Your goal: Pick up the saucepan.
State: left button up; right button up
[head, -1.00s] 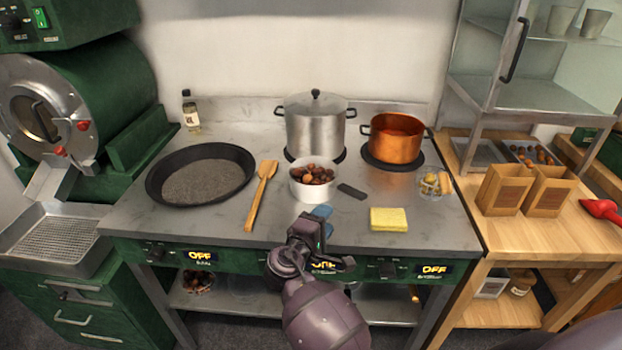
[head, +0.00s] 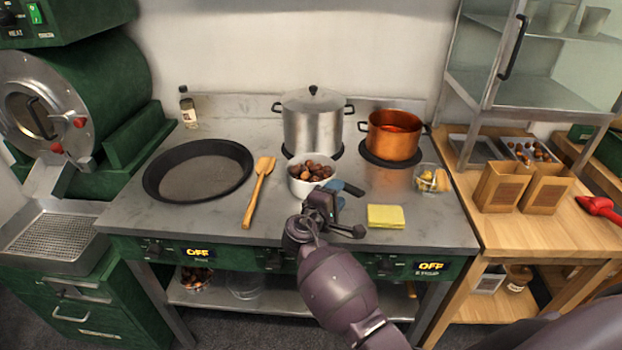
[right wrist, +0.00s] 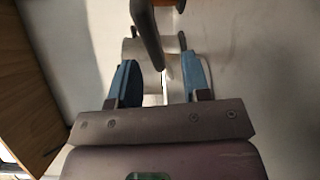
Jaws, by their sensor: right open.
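The saucepan (head: 311,187) is a small white pan filled with chestnuts, standing on the grey counter in the head view. Its dark handle (head: 354,190) points right and toward me. My right gripper (head: 337,196) is open, with its blue fingertips at the handle, just right of the pan. In the right wrist view, the dark handle (right wrist: 147,35) comes down from the top toward the space between the blue fingers (right wrist: 162,72). I cannot tell whether the fingers touch it. The gripper hides part of the handle. My left gripper is not in view.
A lidded steel pot (head: 313,125) stands behind the saucepan, and a copper pot (head: 392,138) stands behind to the right. A wooden spatula (head: 259,193) and a black pan (head: 198,172) lie left. A yellow sponge (head: 385,216) and small glass bowl (head: 430,178) are right.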

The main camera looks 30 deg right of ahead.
jog(key=x, duration=0.3)
jog(key=shift+w+d+r, duration=0.15)
jog(key=shift+d, duration=0.1)
jog(key=shift+c, duration=0.2)
grip_shut()
jog(key=shift+r, duration=0.1)
jog(key=shift+r, duration=0.1)
